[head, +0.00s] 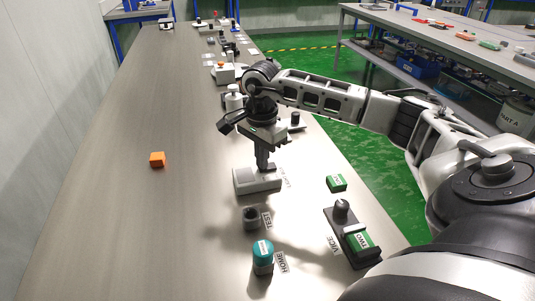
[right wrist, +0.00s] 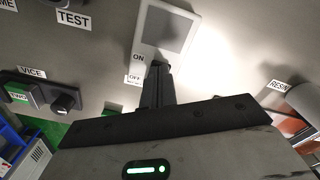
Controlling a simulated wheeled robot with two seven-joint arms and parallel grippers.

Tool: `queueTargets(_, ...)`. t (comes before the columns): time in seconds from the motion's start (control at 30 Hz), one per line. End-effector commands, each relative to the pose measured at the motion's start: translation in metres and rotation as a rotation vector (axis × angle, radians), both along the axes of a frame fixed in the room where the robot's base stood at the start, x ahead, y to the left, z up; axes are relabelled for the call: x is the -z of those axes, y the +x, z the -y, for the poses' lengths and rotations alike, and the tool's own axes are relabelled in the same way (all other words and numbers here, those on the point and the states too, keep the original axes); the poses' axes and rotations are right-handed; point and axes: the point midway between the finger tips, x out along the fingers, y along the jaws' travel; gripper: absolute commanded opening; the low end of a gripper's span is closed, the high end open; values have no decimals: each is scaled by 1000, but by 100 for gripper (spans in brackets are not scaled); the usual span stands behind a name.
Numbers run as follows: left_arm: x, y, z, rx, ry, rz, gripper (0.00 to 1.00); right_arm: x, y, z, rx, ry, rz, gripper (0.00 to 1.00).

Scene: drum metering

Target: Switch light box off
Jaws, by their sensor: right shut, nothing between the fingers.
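The light box (head: 250,181) is a pale, low box on the table below my right gripper (head: 263,164). In the right wrist view the light box (right wrist: 151,36) has a grey panel, with an ON label (right wrist: 138,58) and an OFF label (right wrist: 134,79) by its near end. My right gripper (right wrist: 160,70) is shut and empty, pointing down, its tips at that near end beside the labels. The tips hide the switch, and I cannot tell whether they touch it. The panel looks grey and unlit. My left gripper is not in view.
A teal-capped cylinder (head: 263,257) stands at HOME and a dark holder (head: 251,217) at TEST. The vice (head: 341,212) holds a green block, with another green block (head: 336,183) behind. An orange cube (head: 157,160) lies left. The table's left side is mostly clear.

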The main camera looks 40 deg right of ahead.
Motion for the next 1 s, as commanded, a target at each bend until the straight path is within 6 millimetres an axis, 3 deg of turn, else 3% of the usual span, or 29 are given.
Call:
queueTargets(0.4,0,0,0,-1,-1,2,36,2,-1,0,0,-1,-4,0)
queueTargets(1.0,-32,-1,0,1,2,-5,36,-47,0,0,0,-1,0,0)
